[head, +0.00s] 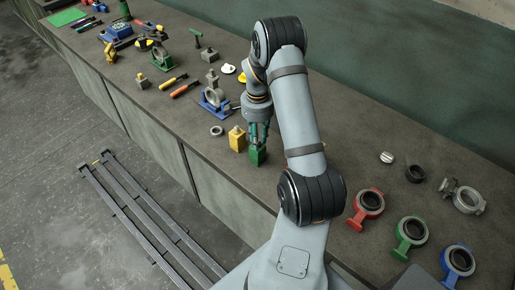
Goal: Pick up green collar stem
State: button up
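My gripper (260,133) points down at the front part of the bench, directly above a green block (257,156). The fingertips are at or just over its top, and they hide whatever stands on the block. I cannot tell whether they touch it or how far apart they are. I cannot tell for sure which part is the green collar stem. A green ring-shaped casting with a short stem (411,233) lies at the right, well away from my gripper.
A yellow block (237,139) stands close on the left of the green block. A metal ring (217,131) and a blue-based fixture (213,100) are nearby. Red (369,204) and blue (459,262) ring castings lie at the right. Tools and parts crowd the far left of the bench (175,120).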

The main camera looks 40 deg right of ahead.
grip_shut()
dwell(0.6)
